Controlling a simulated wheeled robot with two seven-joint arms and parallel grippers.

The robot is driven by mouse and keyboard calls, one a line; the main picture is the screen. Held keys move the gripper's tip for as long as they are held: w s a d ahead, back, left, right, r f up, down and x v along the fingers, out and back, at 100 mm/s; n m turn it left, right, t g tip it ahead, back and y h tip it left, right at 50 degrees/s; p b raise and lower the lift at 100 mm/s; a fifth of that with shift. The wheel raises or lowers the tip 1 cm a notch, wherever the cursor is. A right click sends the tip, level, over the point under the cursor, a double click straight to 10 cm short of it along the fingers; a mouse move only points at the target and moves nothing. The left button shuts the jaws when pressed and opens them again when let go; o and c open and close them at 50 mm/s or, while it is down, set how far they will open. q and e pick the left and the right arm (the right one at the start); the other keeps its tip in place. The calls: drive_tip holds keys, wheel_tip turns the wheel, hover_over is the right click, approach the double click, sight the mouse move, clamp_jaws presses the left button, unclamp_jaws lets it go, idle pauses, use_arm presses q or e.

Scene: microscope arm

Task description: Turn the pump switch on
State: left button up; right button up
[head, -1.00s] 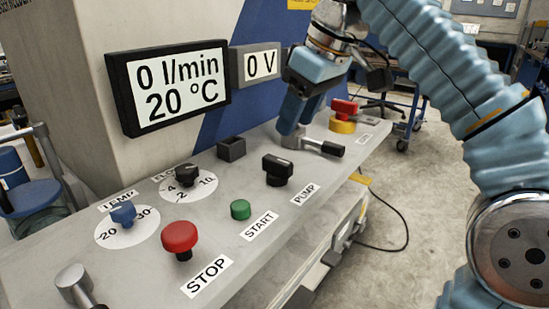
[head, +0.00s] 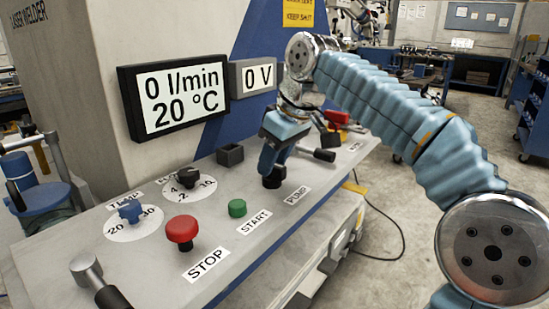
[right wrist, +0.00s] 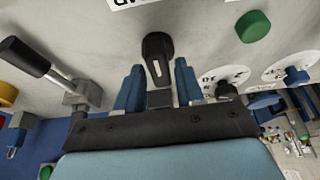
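The pump switch (head: 272,181) is a black rotary knob on the sloping grey panel (head: 330,205), above the PUMP label (head: 297,196). In the head view, my right gripper (head: 272,163) hides most of it from above. In the right wrist view, the switch (right wrist: 157,50) shows a white mark and lies between the two blue fingers of my right gripper (right wrist: 158,80). The fingers are open, one on each side, with a gap to the knob; its far end reaches past the fingertips. The display (head: 180,95) reads 0 l/min and 20 °C. My left gripper is out of view.
A green START button (head: 237,208) and red STOP button (head: 182,230) are left of the switch. A lever with a black handle (head: 318,154) and a red knob (head: 337,118) stand to its right. Another lever (head: 95,285) is at lower left.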

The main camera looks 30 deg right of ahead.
clamp_jaws()
drive_tip(key=shift+m, duration=0.4)
drive_tip(key=m+h, duration=0.1)
drive_tip(key=m, duration=0.1)
drive_tip(key=m+h, duration=0.1)
drive_tip(key=m, duration=0.1)
drive_tip(key=shift+a+t, duration=0.15)
drive_tip(key=shift+t, duration=0.15)
drive_tip(key=m, duration=0.2)
drive_tip(key=m+h, duration=0.1)
drive_tip(key=m, duration=0.1)
drive_tip(key=shift+a+r+h, duration=0.1)
drive_tip(key=shift+h, duration=0.2)
drive_tip(key=m, duration=0.2)
drive_tip(key=m+g+h, duration=0.1)
drive_tip(key=m, duration=0.1)
drive_tip(key=shift+w+a+m+h, duration=0.1)
drive_tip(key=shift+m+h, duration=0.2)
drive_tip(key=shift+m, duration=0.1)
drive_tip(key=shift+w+m+g+h, duration=0.15)
drive_tip(key=shift+m+g, duration=0.3)
drive_tip(key=shift+m, duration=0.6)
drive_tip(key=shift+s+m+g+h, duration=0.1)
drive_tip(key=shift+m+g+h, duration=0.25)
drive_tip(key=shift+m, duration=0.7)
